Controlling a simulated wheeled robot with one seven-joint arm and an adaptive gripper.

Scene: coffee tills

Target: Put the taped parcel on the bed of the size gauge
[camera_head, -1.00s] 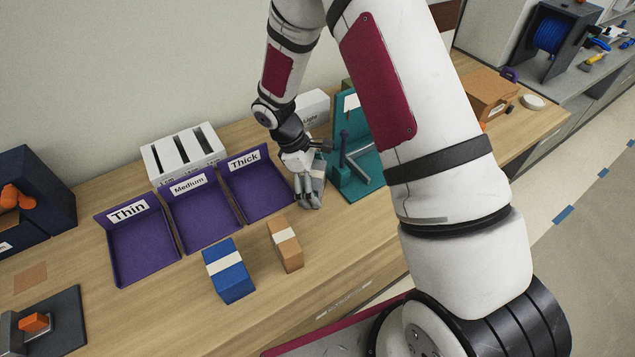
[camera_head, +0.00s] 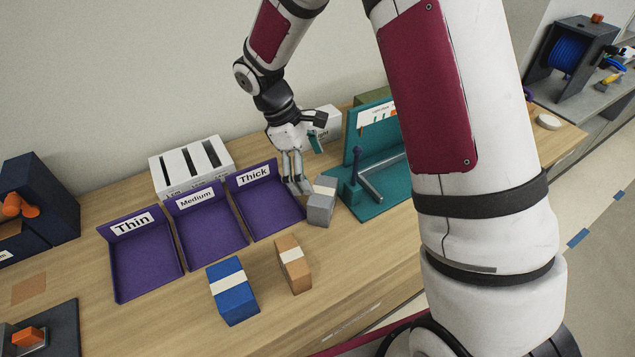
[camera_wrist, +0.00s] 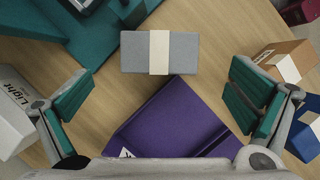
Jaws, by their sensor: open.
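A grey parcel with a pale band (camera_head: 320,208) stands on the wooden counter between the Thick tray and the teal fixture. It also shows in the wrist view (camera_wrist: 187,55). A brown parcel (camera_head: 295,275) and a blue parcel (camera_head: 234,296) with similar bands stand nearer the front. I cannot tell which one the task means. The teal fixture (camera_head: 368,205), apparently the size gauge, has a flat base, an upright back and a metal bar; my arm hides its right part. My gripper (camera_head: 297,188) is open and empty, just left of the grey parcel; it also shows open in the wrist view (camera_wrist: 160,100).
Purple trays marked Thin (camera_head: 148,270), Medium (camera_head: 212,238) and Thick (camera_head: 275,208) stand left of the grey parcel. A white slotted block (camera_head: 180,175) is behind them. A white box marked Light (camera_wrist: 12,125) is beside my gripper. Bare counter lies at the front.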

